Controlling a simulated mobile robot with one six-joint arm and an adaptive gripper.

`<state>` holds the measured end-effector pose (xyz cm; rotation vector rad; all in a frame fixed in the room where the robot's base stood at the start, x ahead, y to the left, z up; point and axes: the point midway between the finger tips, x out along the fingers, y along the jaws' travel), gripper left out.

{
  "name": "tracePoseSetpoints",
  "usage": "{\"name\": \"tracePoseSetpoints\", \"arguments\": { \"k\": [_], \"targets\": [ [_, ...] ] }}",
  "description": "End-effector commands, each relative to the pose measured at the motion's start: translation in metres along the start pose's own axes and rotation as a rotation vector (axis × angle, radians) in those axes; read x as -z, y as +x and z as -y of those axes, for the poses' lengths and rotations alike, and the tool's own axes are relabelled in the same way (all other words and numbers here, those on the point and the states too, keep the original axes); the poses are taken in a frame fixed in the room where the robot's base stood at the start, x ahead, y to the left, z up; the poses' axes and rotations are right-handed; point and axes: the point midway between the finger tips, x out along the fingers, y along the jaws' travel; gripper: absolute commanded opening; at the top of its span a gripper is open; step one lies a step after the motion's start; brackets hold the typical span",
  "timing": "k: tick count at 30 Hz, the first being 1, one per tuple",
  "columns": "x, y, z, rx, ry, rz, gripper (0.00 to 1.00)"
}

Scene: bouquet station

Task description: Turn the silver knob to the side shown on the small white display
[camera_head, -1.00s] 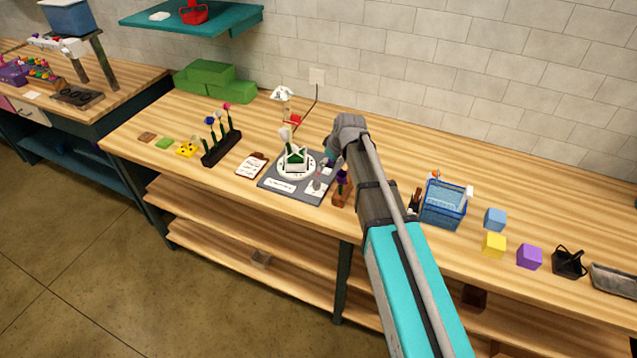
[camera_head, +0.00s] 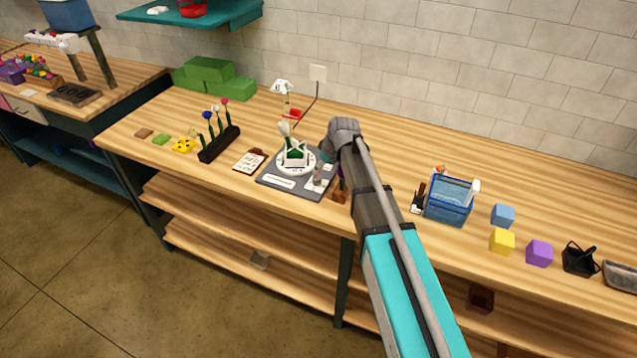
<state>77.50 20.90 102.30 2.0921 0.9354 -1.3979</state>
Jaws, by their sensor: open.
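A dark grey station plate (camera_head: 290,192) lies on the wooden bench, with a round white dial carrying a small green and white holder (camera_head: 295,158). A white panel (camera_head: 279,181) is on the plate's front left, and a smaller white patch (camera_head: 315,185) is on its right. I cannot read either, nor tell which is the small display. My gripper (camera_head: 322,170) is over the plate's right side, beside the dial, pointing down and open. The silver knob cannot be made out clearly; it may be hidden by or blend with my grey fingers. Contact cannot be told.
A flower rack (camera_head: 219,144) and a clipboard (camera_head: 249,161) stand left of the plate. A thin stand (camera_head: 297,117) rises behind it. A brown block (camera_head: 340,197) is close on the right. Beyond my arm are a blue basket (camera_head: 449,200) and coloured cubes (camera_head: 502,241).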

Motion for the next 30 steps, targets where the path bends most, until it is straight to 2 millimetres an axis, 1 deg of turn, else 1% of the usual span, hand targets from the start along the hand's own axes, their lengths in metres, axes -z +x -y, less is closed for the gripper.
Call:
{"name": "tracePoseSetpoints", "arguments": {
  "k": [1, 21, 30],
  "targets": [
    [-0.001, 0.008, 0.000, 0.000, 0.000, 0.000, 0.79],
    [-0.001, 0.062, -0.001, -0.001, 0.001, 0.000, 0.79],
    [-0.001, 0.076, -0.001, -0.001, 0.001, 0.000, 0.79]
  ]
}}
